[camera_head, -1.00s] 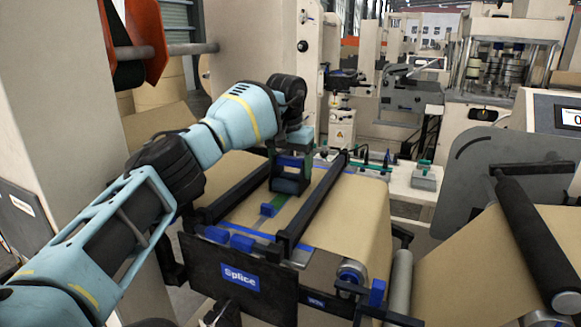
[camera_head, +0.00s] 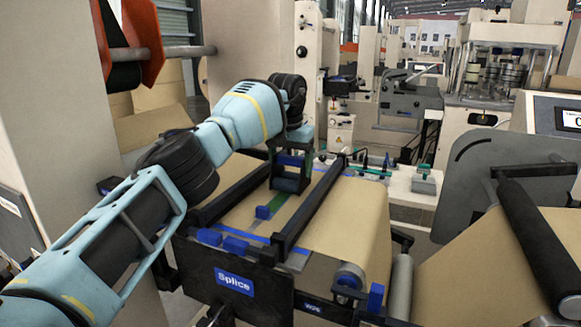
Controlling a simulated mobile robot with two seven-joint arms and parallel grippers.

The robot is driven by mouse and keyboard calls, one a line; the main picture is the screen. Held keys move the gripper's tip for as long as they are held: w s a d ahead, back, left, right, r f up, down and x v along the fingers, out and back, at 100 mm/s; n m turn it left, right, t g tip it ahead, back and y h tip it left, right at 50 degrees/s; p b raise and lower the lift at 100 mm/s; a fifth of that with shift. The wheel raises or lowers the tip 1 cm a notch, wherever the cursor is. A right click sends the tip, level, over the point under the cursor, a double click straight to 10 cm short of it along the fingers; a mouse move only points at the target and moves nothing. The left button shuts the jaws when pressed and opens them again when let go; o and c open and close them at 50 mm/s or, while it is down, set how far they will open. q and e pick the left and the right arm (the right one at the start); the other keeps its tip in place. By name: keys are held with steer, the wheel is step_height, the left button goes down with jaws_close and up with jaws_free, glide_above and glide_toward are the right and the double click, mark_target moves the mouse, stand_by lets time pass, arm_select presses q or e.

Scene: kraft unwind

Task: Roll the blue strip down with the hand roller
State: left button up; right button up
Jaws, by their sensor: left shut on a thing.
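My left gripper (camera_head: 290,182) reaches over the brown paper web on the splice table (camera_head: 345,215). It is shut on a dark object, likely the hand roller, which is mostly hidden by the fingers. Whether the held object touches the paper is unclear. My right gripper is not seen.
Two dark rails (camera_head: 312,203) flank the work area. A black panel with a blue Splice label (camera_head: 234,281) stands at the front. A dark roller (camera_head: 540,240) with brown paper is at the right. Small tools lie on the white bench (camera_head: 412,185) behind.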

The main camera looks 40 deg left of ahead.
arm_select(q)
steer(key=shift+w+a+f+b, duration=0.1)
steer(key=shift+w+a+b, duration=0.05)
steer(key=shift+w+b, duration=0.3)
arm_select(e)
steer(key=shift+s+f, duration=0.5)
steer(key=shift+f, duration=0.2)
arm_select(q)
steer(key=shift+s+p, duration=0.1)
steer(key=shift+p, duration=0.2)
steer(key=shift+s+d+p, duration=0.2)
steer(key=shift+s+p, duration=0.45)
steer(key=shift+p, duration=0.1)
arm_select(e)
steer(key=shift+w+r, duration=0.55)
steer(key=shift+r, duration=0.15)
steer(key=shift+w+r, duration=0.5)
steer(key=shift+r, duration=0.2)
